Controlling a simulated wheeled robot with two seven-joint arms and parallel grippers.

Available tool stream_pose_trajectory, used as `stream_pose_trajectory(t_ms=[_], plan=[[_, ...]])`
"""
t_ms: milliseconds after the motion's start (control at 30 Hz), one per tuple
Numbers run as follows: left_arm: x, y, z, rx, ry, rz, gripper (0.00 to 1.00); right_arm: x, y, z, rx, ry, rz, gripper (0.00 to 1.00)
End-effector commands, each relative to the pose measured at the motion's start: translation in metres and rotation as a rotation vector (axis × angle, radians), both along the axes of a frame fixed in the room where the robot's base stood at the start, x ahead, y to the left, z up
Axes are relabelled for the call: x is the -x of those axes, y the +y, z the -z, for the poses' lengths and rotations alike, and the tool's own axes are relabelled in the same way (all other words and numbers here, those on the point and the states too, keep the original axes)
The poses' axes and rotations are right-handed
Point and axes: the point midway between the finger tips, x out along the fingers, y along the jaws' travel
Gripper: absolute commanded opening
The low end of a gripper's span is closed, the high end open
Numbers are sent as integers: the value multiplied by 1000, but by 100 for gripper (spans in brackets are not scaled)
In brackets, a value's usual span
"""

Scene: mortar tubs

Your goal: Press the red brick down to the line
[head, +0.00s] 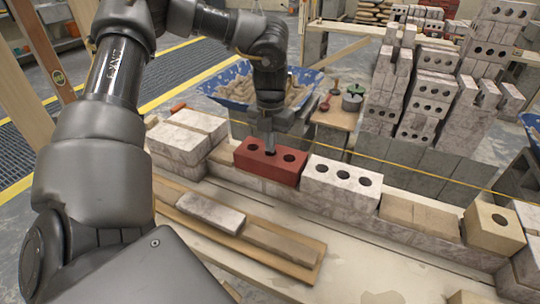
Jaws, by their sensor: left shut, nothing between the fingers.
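The red brick (262,167), with holes in its top, lies on the low brick wall (340,205), between stacked pale bricks on the left and a white holed brick (342,184) on the right. A yellow line (395,163) runs along behind the bricks at about top height. My left gripper (271,148) is shut and points down at the red brick's top, over its middle. Its fingertips look to be at or just above the top face; I cannot tell if they touch. The gripper hides part of the brick's top. My right gripper is not in view.
A blue tub (228,100) of mortar stands behind the wall, beside a small table (337,118) with tools. Loose bricks (210,212) lie on a board in front. A tan holed brick (493,229) is at the right. Tall brick stacks (432,88) fill the back right.

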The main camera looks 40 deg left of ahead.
Motion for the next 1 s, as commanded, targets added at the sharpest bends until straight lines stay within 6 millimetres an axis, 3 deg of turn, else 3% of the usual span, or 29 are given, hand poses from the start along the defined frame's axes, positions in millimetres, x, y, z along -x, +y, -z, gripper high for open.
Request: stream_pose_trajectory(t_ms=[400,1000], plan=[[-1,0,-40,-2,-5,-1,0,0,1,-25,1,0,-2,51],[-2,0,-41,-2,-6,-1,0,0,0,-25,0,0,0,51]])
